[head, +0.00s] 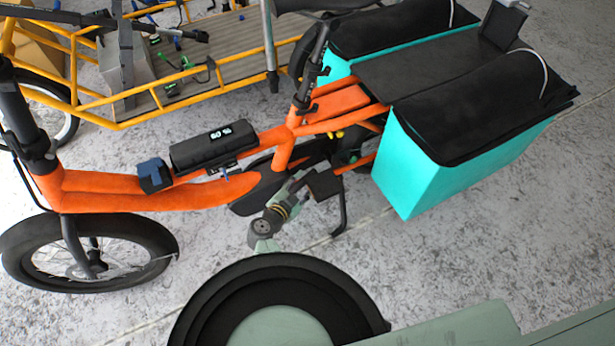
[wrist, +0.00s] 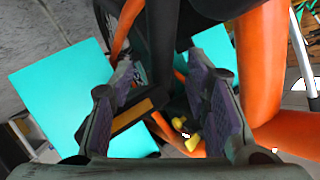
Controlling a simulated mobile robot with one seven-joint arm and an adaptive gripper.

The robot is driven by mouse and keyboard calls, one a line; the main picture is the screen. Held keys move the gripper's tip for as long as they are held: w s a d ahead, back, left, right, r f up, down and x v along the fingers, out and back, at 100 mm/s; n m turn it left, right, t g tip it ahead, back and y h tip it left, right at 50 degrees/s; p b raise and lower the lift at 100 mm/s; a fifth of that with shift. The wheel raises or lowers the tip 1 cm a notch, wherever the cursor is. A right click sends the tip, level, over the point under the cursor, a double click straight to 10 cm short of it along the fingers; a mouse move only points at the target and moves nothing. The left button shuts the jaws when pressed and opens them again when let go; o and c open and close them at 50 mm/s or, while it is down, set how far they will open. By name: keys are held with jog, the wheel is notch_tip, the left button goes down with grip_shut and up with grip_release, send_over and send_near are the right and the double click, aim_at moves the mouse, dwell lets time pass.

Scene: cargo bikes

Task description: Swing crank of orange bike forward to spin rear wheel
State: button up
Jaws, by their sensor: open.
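The orange bike (head: 150,195) stands across the head view, front wheel at left. Its dark crank area (head: 258,190) is low on the frame, partly hidden by my arm. My gripper (head: 303,181) is at the bike's near side, beside a flat black pedal (head: 326,184). In the wrist view my gripper (wrist: 168,88) is open, its two purple-grey pads apart. A dark bar with an orange-yellow strip, which looks like the pedal (wrist: 138,113), lies between and beyond the fingers. I cannot tell whether they touch it. The rear wheel is mostly hidden behind the bags and frame.
Turquoise bags (head: 410,175) with black tops hang at the bike's rear, close to my gripper. A kickstand (head: 342,215) stands just below. A yellow-framed cargo bike (head: 90,112) is behind. Orange frame tubes (wrist: 258,70) are close at right in the wrist view.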

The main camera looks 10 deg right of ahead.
jog(key=x, duration=0.4)
jog(key=shift+w+d+f+b, duration=0.1)
jog(key=shift+w+d+b, duration=0.1)
jog(key=shift+w+b, duration=0.15)
grip_shut()
dwell(0.6)
